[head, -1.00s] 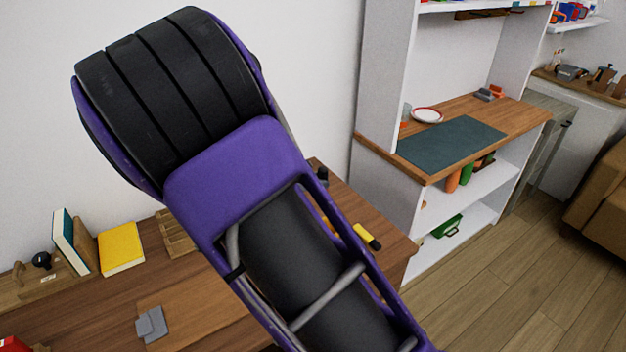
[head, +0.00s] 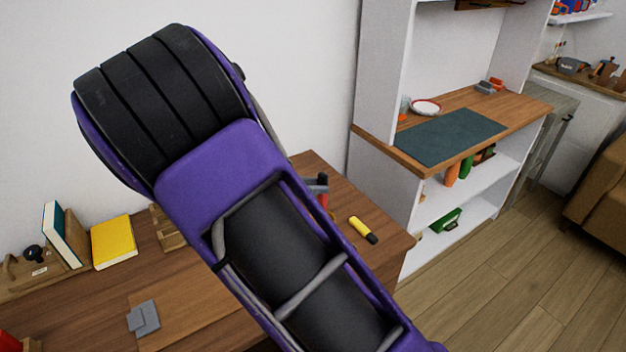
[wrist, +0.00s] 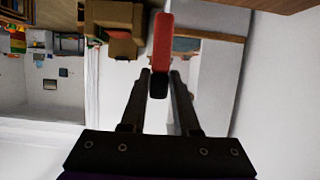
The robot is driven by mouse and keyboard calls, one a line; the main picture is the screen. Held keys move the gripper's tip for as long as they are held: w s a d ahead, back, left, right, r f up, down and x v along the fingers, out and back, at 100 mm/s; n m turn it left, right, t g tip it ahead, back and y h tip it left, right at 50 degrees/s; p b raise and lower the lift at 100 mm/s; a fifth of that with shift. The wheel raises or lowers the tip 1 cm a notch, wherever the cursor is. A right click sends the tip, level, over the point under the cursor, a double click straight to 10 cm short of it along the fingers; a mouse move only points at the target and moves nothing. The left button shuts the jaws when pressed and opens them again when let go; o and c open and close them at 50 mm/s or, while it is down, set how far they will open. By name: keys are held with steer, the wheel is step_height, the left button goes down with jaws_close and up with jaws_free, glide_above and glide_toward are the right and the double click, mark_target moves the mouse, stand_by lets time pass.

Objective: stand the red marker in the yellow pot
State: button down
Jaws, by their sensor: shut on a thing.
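My gripper (wrist: 159,82) is shut on the red marker (wrist: 161,40) in the wrist view. The marker has a red body, and its black end lies between the fingertips. In the head view a short red piece of the marker (head: 323,200) shows just below my dark gripper (head: 318,182), over the wooden desk. My arm hides most of both there. I cannot make out the yellow pot in either current view; my arm covers much of the desk.
A yellow and black marker (head: 362,229) lies on the desk (head: 345,190) right of my arm. A yellow book (head: 113,241), a standing dark-spined book (head: 58,236) and a grey object (head: 144,318) are on the left. A white shelf unit with a green mat (head: 450,136) stands right.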

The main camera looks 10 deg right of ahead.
step_height(320, 180, down, 10)
steer(key=b, duration=0.6)
steer(key=shift+r, duration=0.25)
stand_by(0.4)
steer(key=c, duration=0.6)
jaws_free()
steer(key=shift+o, duration=0.2)
steer(key=shift+a, duration=0.1)
steer(key=v, duration=1.7)
steer(key=shift+s+p, duration=0.2)
steer(key=shift+p, duration=0.2)
